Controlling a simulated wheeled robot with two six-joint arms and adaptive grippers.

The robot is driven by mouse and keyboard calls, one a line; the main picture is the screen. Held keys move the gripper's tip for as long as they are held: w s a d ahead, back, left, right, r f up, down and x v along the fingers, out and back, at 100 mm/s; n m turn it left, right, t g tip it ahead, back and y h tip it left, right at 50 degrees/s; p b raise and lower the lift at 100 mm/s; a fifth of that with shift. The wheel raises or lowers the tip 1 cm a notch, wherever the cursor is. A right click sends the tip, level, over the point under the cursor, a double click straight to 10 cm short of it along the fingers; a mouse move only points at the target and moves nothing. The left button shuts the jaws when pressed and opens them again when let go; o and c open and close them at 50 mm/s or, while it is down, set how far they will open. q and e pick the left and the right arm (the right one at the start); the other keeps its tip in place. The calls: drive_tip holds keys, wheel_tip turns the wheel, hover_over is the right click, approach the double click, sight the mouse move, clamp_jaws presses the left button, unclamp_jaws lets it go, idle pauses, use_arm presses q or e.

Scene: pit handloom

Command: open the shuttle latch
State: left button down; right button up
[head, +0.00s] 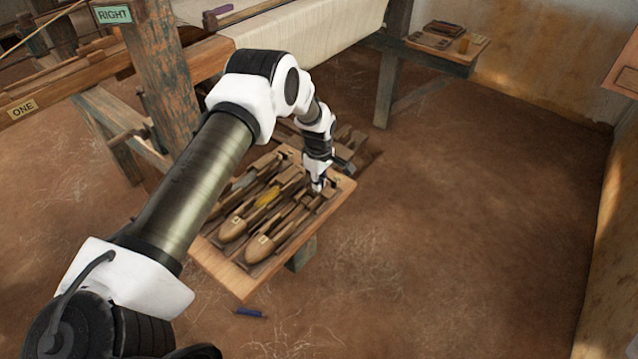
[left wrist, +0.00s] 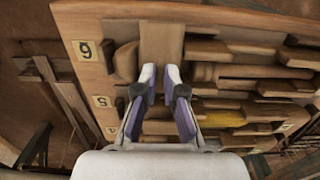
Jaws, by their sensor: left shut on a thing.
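Several wooden boat shuttles lie side by side on a wooden board in the head view; the front shuttle (head: 262,246) is nearest the right edge, and the one beside it holds yellow yarn (head: 267,197). My left gripper (head: 318,184) is at the far end of the front shuttle, pointing down. In the left wrist view its fingers (left wrist: 160,75) are close together, shut on a small piece that the tips mostly hide, likely the shuttle latch. A flat wooden block (left wrist: 161,42) lies just beyond the tips. My right gripper is in neither view.
The wooden board (head: 236,283) carries number tags, among them a 6 tag (left wrist: 86,49). The loom post (head: 160,75) and white cloth (head: 310,30) stand behind my left arm. A side table (head: 440,58) is at the back. The earth floor to the right is clear.

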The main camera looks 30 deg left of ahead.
use_arm(q)
drive_tip(key=shift+s+f, duration=0.1)
drive_tip(key=shift+f, duration=0.05)
drive_tip(key=c, duration=1.3)
unclamp_jaws()
drive_tip(key=shift+o, duration=0.2)
wheel_tip(320, 180, up, 8)
drive_tip(key=shift+r, duration=0.1)
